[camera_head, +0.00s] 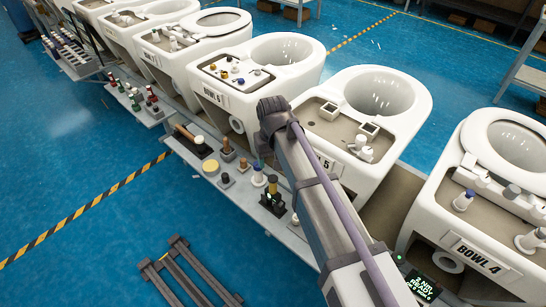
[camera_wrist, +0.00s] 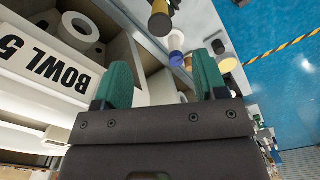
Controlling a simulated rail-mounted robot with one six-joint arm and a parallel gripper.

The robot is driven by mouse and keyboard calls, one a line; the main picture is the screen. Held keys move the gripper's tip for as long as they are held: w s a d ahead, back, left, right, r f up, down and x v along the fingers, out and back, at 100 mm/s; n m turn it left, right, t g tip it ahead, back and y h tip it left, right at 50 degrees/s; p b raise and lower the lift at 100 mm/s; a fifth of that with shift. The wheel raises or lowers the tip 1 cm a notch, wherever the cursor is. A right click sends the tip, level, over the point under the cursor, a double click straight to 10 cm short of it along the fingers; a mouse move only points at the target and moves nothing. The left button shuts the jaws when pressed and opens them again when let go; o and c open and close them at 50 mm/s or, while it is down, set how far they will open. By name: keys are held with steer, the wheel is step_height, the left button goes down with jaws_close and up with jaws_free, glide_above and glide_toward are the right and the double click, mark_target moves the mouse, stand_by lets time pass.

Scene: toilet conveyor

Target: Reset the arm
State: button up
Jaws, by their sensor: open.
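My gripper (camera_wrist: 161,82) shows in the wrist view with its two green fingers apart and nothing between them. It is beside the white front of the toilet labelled BOWL 5 (camera_wrist: 62,62), with a shelf of small parts beyond the fingertips. In the head view my arm reaches up from the lower right across the front of bowl 5 (camera_head: 405,125) and hides part of its label. The gripper fingers cannot be made out in that view.
A grey parts shelf (camera_head: 208,160) runs along the toilets and carries several small tools and fittings. Bowl 4 (camera_head: 468,250) stands at the right, with a small display (camera_head: 424,288) beside it. A dark rack (camera_head: 188,275) lies on the open blue floor (camera_head: 110,235).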

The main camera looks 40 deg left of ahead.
steer(key=d+r+m+p, duration=0.1)
steer(key=d+m, duration=0.2)
steer(key=d, duration=1.4)
steer(key=d+r+m+p, duration=0.1)
steer(key=d+m, duration=0.3)
steer(key=d, duration=1.3)
steer(key=w+d+r+m+p, duration=0.1)
steer(key=d+m, duration=0.2)
steer(key=d, duration=1.4)
steer(key=shift+d+r+m+p, duration=0.15)
steer(key=shift+r+m+p, duration=0.15)
steer(key=shift+r+p, duration=0.1)
